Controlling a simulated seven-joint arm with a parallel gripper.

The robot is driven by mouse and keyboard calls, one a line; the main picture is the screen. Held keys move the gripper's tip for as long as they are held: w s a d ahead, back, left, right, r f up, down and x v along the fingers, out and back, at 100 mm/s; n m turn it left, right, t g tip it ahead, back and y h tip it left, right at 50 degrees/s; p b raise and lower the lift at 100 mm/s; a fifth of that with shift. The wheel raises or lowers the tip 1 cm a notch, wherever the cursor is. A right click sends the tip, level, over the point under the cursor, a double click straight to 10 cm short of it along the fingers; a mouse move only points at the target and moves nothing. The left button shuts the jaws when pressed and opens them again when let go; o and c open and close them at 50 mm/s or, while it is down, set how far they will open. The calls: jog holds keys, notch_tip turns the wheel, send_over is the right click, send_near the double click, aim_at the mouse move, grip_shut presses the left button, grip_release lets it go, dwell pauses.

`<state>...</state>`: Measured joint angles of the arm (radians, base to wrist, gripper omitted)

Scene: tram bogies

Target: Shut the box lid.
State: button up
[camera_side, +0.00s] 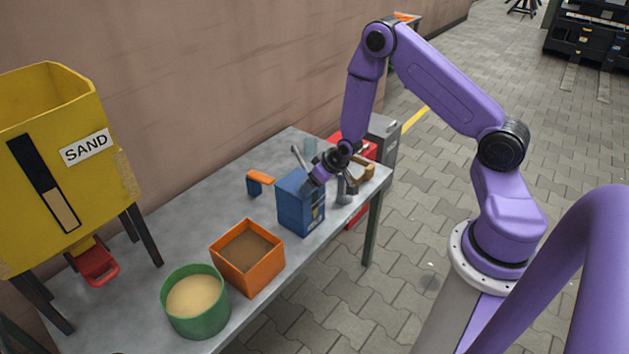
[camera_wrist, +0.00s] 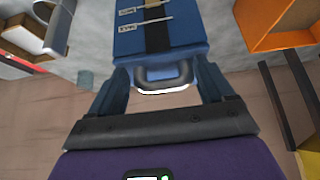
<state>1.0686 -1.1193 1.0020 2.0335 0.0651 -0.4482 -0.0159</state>
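The blue box (camera_side: 290,212) stands on the grey workbench, with a small yellow mark on its front. My gripper (camera_side: 314,181) reaches down from the upper right to the top of the box. I cannot tell how far the lid stands open, as my gripper covers part of the top.
An orange bin (camera_side: 268,271) and a green tub of sand (camera_side: 183,321) stand left of the box. An orange-and-blue item (camera_side: 259,180) lies behind it. Tools and a vise-like part (camera_side: 346,188) crowd the right. A yellow SAND hopper (camera_side: 88,185) is far left.

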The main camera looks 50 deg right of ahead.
jog(key=shift+s+d+f, duration=0.15)
jog(key=shift+s+f, duration=0.05)
jog(key=shift+s, duration=0.2)
jog(key=v, duration=1.7)
jog(key=shift+w+r, duration=0.3)
jog(key=shift+r, duration=0.1)
jog(key=s+a+r+n+g+y, duration=0.1)
jog(key=s+a+r+n+g, duration=0.2)
jog(key=s+a, duration=0.45)
jog(key=s+a+r+n+g+y, duration=0.15)
jog(key=s+a+r+n, duration=0.25)
jog(key=s+a+n, duration=0.4)
jog(key=s+r+n+g+h, duration=0.1)
jog(key=s+r+h, duration=0.1)
jog(key=s, duration=0.5)
jog(key=shift+a+r+n+g, duration=0.15)
jog(key=shift+r+n+g, duration=0.2)
jog(key=shift+r, duration=0.25)
